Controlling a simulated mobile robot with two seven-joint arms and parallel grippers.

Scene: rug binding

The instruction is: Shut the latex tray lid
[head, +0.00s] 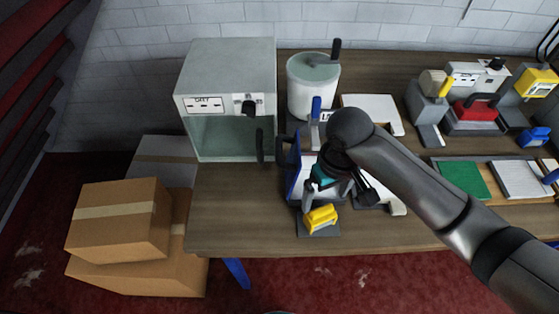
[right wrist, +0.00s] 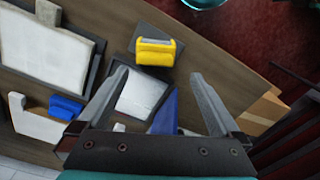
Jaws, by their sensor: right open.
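The latex tray (right wrist: 140,96) shows as a pale panel between my right gripper's fingers in the right wrist view. A blue panel, which looks like its lid (head: 293,168), stands steeply raised at the tray's left side in the head view. The blue panel also shows edge-on in the right wrist view (right wrist: 166,112). My right gripper (right wrist: 160,82) is open, with its fingers spread above the tray and blue panel. I cannot tell whether a finger touches the lid. My right arm hides much of the tray in the head view. My left gripper is out of view.
A yellow block-like tool (head: 321,217) sits on a grey plate in front of the tray. A grey cabinet (head: 226,110) stands to the left and a white pot (head: 312,88) behind. Cardboard boxes (head: 120,220) are left of the table. Bare wood (head: 235,215) lies at the front left.

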